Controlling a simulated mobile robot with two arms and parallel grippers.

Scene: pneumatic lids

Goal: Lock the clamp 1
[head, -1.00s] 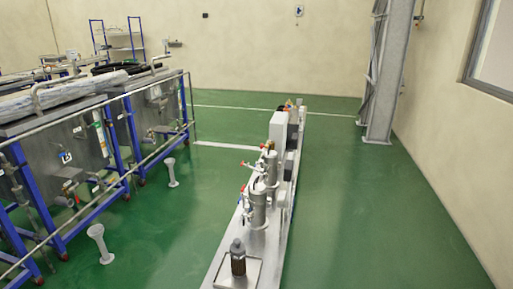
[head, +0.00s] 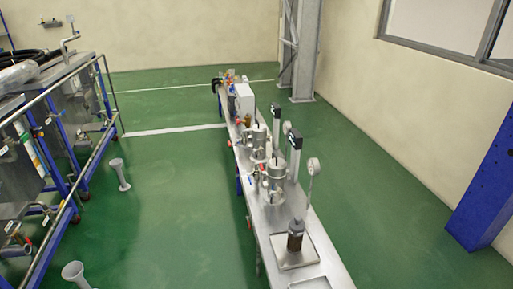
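A long steel bench (head: 263,222) runs from the lower right away to the upper left in the head view. Two upright metal vessels with lids stand on it, a nearer one (head: 275,172) and a farther one (head: 259,136). Small fittings surround them, some with red parts. Dark upright units (head: 294,142) stand along the bench's right side. Clamp 1 cannot be told apart at this size, nor whether any clamp is open or locked. Neither of my grippers is in view.
A white box (head: 244,98) is farther back. Railed steel tanks (head: 40,130) are on the left, with pale floor stands (head: 119,174) beside them. Green floor (head: 170,220) lies free between tanks and bench.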

